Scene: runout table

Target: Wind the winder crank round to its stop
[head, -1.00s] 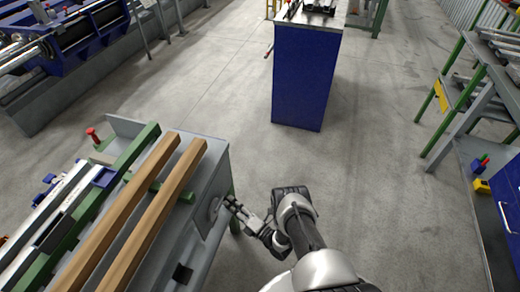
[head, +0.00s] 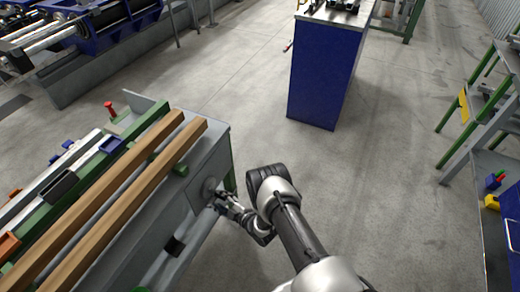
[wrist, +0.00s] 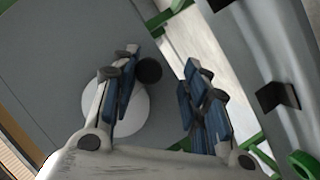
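My gripper (head: 222,203) is close to the disc in the head view. In the wrist view my gripper (wrist: 161,68) is open, its fingers well apart. The knob appears between the fingertips, nearer the left one; I cannot tell whether they touch.
Two long wooden bars (head: 139,197) and a green rail (head: 60,222) lie along the bench top. A dark block (head: 174,246) sticks out of the bench side near my gripper. A blue cabinet (head: 324,75) stands ahead, with open floor (head: 235,80) around it.

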